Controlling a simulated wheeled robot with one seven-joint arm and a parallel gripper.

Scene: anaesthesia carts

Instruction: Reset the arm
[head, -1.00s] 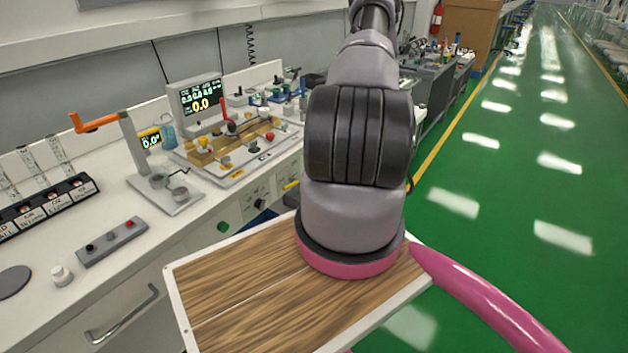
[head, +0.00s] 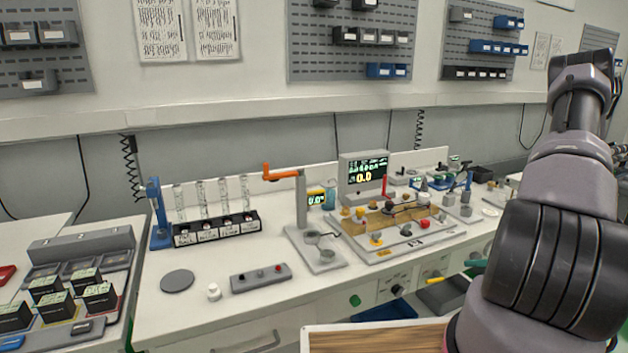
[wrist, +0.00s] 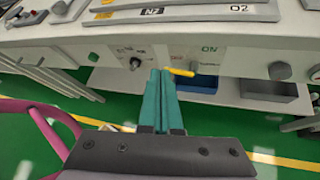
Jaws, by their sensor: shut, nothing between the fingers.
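My arm (head: 556,262) rises along the right side of the head view, its grey links and black ribbed joint large in front. In the wrist view my gripper (wrist: 161,74) shows its two teal fingers closed together, with nothing between them. The fingers point at the front panel of a white cart. A yellow lever (wrist: 180,72) is just right of the fingertips; I cannot tell if they touch. In the head view a bit of teal finger shows left of the black joint, and the rest of the gripper is hidden behind my arm.
The white counter (head: 235,315) carries a monitor (head: 363,180), a stand with an orange handle (head: 281,173), a vial rack (head: 217,230) and a board with small knobs. Open drawers (wrist: 275,100) sit under the panel at right in the wrist view. Green floor lies below.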

